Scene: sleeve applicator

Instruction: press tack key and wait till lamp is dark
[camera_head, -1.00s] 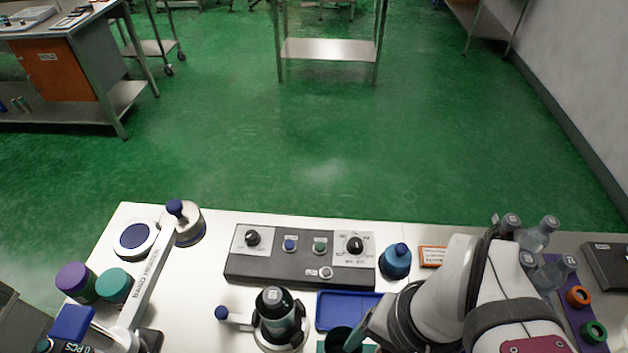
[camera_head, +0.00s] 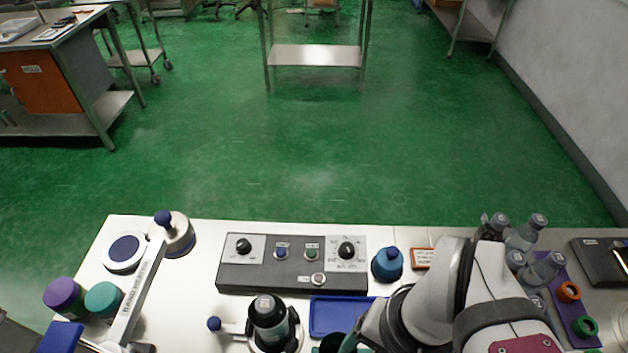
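The dark control panel (camera_head: 262,279) lies at the back of the white bench. It carries a blue key (camera_head: 281,253), a green key (camera_head: 311,254), a dial at each end and a pale round button or lamp (camera_head: 318,279) low on its front. The labels are too small to read, so I cannot tell which key is tack. No clear glow shows on the panel. My gripper (camera_head: 347,344) is mostly cut off at the bottom edge, right of the black bottle (camera_head: 268,312) in its holder and in front of the panel. Its fingertips are not clear.
A blue tray (camera_head: 331,314) lies between panel and arm. A blue-topped bottle (camera_head: 387,264) stands right of the panel. Clear bottles (camera_head: 526,231) and a purple rack (camera_head: 556,290) stand at right. A white lever arm (camera_head: 134,295) and purple and teal lidded jars stand at left.

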